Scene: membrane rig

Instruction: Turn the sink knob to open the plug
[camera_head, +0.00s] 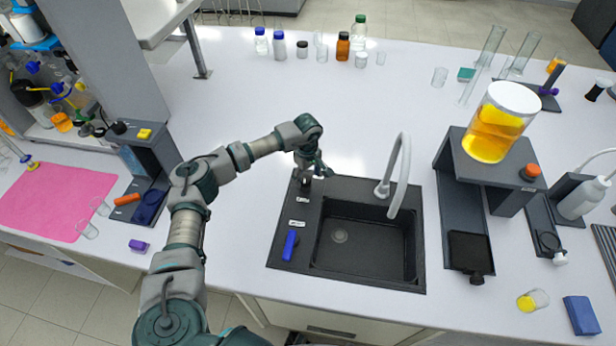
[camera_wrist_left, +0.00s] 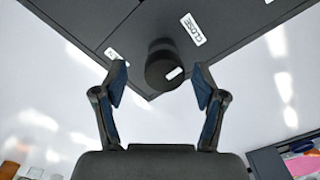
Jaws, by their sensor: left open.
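The black sink (camera_head: 418,275) is set in the white bench, with a curved light-grey faucet (camera_head: 402,170) at its back. The dark round sink knob (camera_head: 305,184) stands at the sink's back left corner, partly covered by my gripper. In the left wrist view the knob (camera_wrist_left: 163,66) shows between the fingertips, beside a white label reading CLOSE (camera_wrist_left: 193,30). A white mark is on its end. My left gripper (camera_head: 316,172) is open, with a visible gap on both sides of the knob. A round drain plug (camera_head: 340,236) lies in the basin floor. My right gripper is not in view.
A blue object (camera_head: 290,245) lies on the sink's left ledge. A dark stand (camera_head: 465,200) with a yellow-filled container (camera_head: 497,125) is right of the sink. Bottles (camera_head: 343,45) stand at the back. The bench between them and the sink is mostly clear.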

